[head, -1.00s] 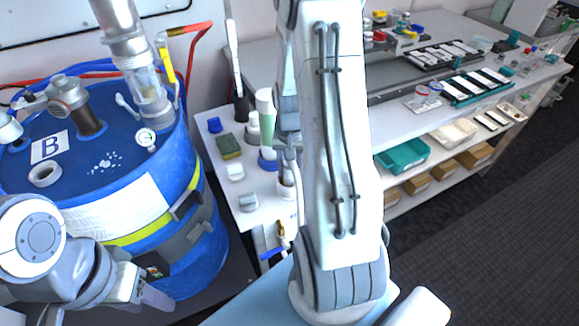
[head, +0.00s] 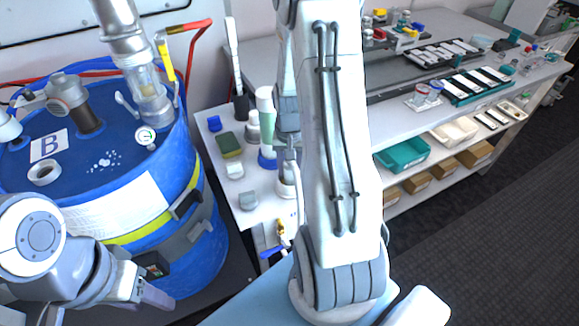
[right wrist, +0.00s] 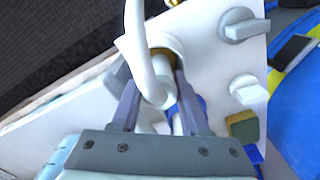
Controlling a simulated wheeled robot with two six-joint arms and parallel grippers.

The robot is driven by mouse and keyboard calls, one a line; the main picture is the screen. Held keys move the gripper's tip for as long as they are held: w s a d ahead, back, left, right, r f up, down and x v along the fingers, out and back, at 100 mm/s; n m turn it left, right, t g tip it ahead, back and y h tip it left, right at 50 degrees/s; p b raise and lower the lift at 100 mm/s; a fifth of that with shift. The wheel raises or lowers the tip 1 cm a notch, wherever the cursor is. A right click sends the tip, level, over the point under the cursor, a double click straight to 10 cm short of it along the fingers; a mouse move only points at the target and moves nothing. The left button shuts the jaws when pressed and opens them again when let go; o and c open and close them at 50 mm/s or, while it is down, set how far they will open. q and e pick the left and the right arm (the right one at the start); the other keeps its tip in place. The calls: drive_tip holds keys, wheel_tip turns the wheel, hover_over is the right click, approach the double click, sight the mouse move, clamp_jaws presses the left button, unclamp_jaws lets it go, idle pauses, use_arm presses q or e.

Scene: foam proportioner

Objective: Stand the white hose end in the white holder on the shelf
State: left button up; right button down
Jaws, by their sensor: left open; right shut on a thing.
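The white hose (right wrist: 137,35) arches down between the fingers of my right gripper (right wrist: 155,82) in the right wrist view. This gripper is shut on the hose end, just above the shelf. The white holder (right wrist: 160,43) is a round cup right at the fingertips, with brass colour showing by its opening. Whether the hose end is inside the cup or only over it is hidden. In the head view the holder (head: 285,187) stands at the shelf's right edge, partly behind my right arm.
The white shelf (head: 222,178) also carries a green-and-yellow sponge (head: 229,144), a green-white bottle (head: 266,115) and small grey blocks. A large blue drum (head: 195,262) stands to the left. A brass valve (head: 281,228) sits below the shelf edge.

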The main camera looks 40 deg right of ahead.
drive_tip(key=shift+f, duration=0.25)
drive_tip(key=c, duration=0.7)
unclamp_jaws()
drive_tip(key=shift+r, duration=0.1)
wheel_tip(320, 180, up, 11)
drive_tip(key=p, duration=0.9)
drive_tip(key=shift+p, duration=0.4)
